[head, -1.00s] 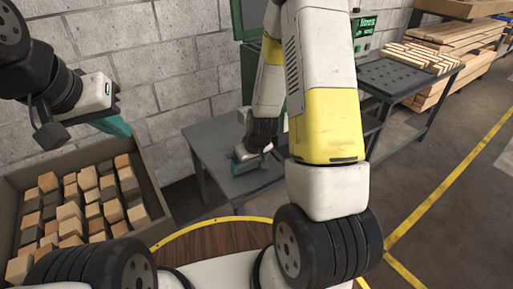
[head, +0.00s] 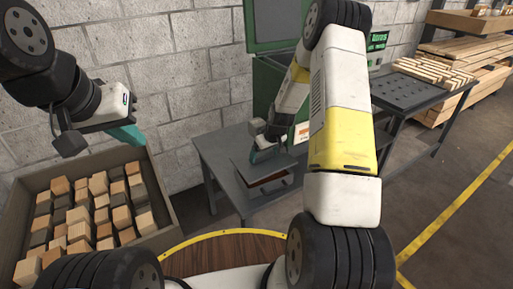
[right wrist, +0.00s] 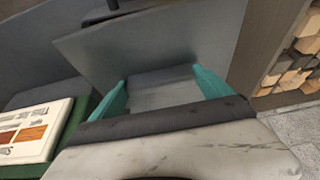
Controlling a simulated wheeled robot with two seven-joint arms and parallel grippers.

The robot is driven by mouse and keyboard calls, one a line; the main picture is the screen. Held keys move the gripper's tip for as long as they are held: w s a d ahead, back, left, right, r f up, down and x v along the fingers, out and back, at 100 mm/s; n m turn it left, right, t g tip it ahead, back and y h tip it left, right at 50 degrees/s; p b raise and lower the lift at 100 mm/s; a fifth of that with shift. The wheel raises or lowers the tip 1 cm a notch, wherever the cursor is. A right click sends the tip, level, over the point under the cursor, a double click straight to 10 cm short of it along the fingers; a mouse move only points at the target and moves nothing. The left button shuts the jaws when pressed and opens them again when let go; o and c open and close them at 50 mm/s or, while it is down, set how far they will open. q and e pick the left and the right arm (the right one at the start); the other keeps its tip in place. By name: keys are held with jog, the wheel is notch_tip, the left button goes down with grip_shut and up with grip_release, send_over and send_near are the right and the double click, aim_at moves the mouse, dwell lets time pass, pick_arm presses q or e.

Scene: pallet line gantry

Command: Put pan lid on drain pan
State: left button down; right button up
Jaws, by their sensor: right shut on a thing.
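My right gripper (head: 264,150) is over the grey table in the head view. It is shut on the pan lid (head: 247,172), a flat grey plate held tilted over the table. In the right wrist view the lid (right wrist: 165,45) is a broad grey panel beyond the teal fingers (right wrist: 162,92). A dark gap with a reddish-brown strip shows below the lid's near edge. The drain pan cannot be made out clearly; the lid and arm may hide it. My left gripper (head: 100,139) is open and empty, above the crate of blocks at the left.
The grey table (head: 213,158) stands against the block wall. A crate (head: 168,205) of wooden and dark blocks is at the left. A dark bench (head: 415,92) with wood strips and stacked timber (head: 466,72) are at the right. The floor between is clear.

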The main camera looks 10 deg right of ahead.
aim_at(266, 157)
jog(key=shift+w+d+f, duration=0.15)
jog(key=shift+w+f, duration=0.15)
jog(key=shift+f, duration=1.45)
